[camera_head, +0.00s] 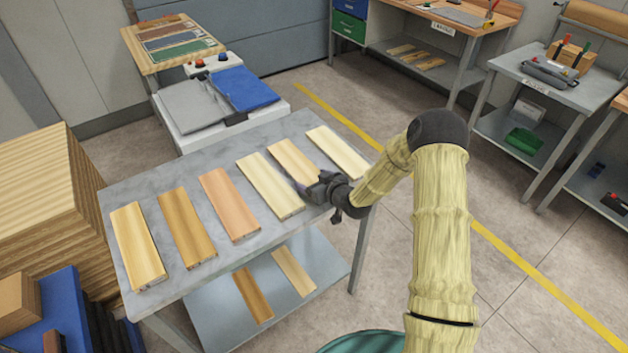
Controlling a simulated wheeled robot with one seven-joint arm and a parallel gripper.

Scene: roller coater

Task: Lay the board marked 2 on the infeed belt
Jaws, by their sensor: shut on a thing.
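Several wooden boards lie side by side on the grey table (190,172). They include a yellow-tan board (138,245), a brown board (187,228), a reddish board (229,205), a pale board (268,184), a light tan board (293,160) and a cream board (337,152). I cannot read a number on any of them. My gripper (308,188) is low at the table's right side, shut on a board between the near ends of the pale and light tan boards; its fingers hide which one. I cannot make out the infeed belt for certain.
A white machine with a grey flat bed (194,106) and a blue panel (245,89) stands behind the table. Two boards (253,295) lie on the lower shelf. Stacked timber (55,195) stands at left. Workbenches line the back right; the floor between is open.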

